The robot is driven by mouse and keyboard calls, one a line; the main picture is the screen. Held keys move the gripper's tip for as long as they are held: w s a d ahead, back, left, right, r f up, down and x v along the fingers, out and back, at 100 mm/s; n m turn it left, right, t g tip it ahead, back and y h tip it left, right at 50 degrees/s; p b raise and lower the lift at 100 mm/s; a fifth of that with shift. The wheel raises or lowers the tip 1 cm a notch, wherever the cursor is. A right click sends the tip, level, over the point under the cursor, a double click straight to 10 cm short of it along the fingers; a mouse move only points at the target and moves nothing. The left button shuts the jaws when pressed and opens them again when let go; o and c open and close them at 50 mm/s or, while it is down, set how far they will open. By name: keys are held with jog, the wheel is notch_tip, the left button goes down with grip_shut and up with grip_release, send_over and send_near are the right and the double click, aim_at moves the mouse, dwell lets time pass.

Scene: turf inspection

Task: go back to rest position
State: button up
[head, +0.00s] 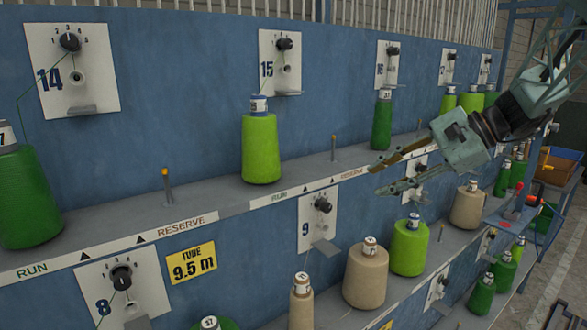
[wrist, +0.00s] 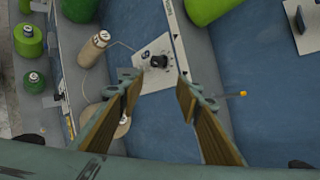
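My gripper (head: 378,180) is at the right of the head view, in front of the blue rack (head: 200,90). Its two fingers are spread apart with nothing between them. It is close to the shelf strip marked "RESERVE" and above the lower row of spools. In the wrist view my gripper (wrist: 158,95) shows two wood-coloured finger pads standing apart. A white dial plate (wrist: 155,65) with a black knob lies beyond the gap between them.
Green spools (head: 261,148) stand on the upper shelf. Beige spools (head: 366,272) and a lime spool (head: 408,246) stand below my gripper. Short pegs (head: 334,147) rise from the shelf.

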jog(key=s+a+n+g+h, duration=0.1)
jog(key=s+a+n+h, duration=0.2)
jog(key=s, duration=0.9)
jog(key=s+a+n+g+h, duration=0.1)
jog(key=s+a+n, duration=0.25)
jog(key=s, duration=0.85)
jog(key=s+d+f+n+h, duration=0.1)
jog(key=s+n+h, duration=0.1)
jog(key=s, duration=0.5)
jog(key=s+d+f+n+t+h, duration=0.1)
jog(key=s+d+n+h, duration=0.1)
jog(key=s, duration=0.5)
jog(key=s+d+f+n+h, duration=0.1)
jog(key=s+n, duration=0.1)
jog(key=s, duration=0.5)
jog(key=shift+d+f+h+b, duration=0.3)
jog(key=shift+f+h, duration=0.1)
jog(key=shift+n, duration=0.25)
